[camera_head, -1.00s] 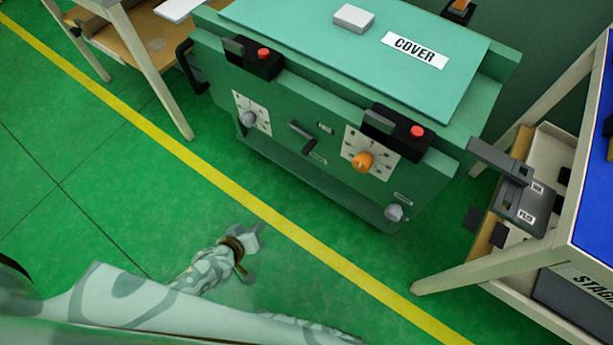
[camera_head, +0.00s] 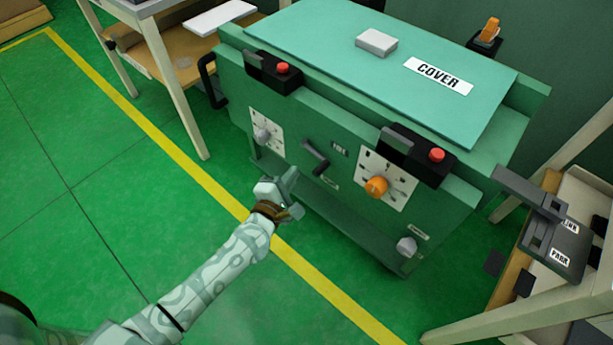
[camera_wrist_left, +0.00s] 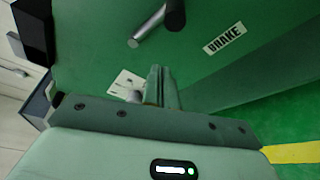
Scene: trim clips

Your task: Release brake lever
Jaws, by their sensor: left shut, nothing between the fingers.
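The brake lever (camera_head: 315,157) is a dark crank-like handle on the front of the green machine, between two dial plates. In the left wrist view the lever (camera_wrist_left: 150,26) shows at the top as a dark hub with a grey bar, left of a BRAKE label (camera_wrist_left: 224,39). My left gripper (camera_head: 291,189) is in front of the machine, just below and left of the lever in the head view, and apart from it. Its fingers (camera_wrist_left: 163,86) are together and empty, pointing toward the panel. My right gripper is not in view.
The machine front also carries a grey knob (camera_head: 262,135), an orange knob (camera_head: 376,187) and a lower grey knob (camera_head: 406,246). Black blocks with red buttons (camera_head: 437,155) sit on its upper edge. A COVER plate (camera_head: 400,45) tops it. Green floor left of the machine is clear.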

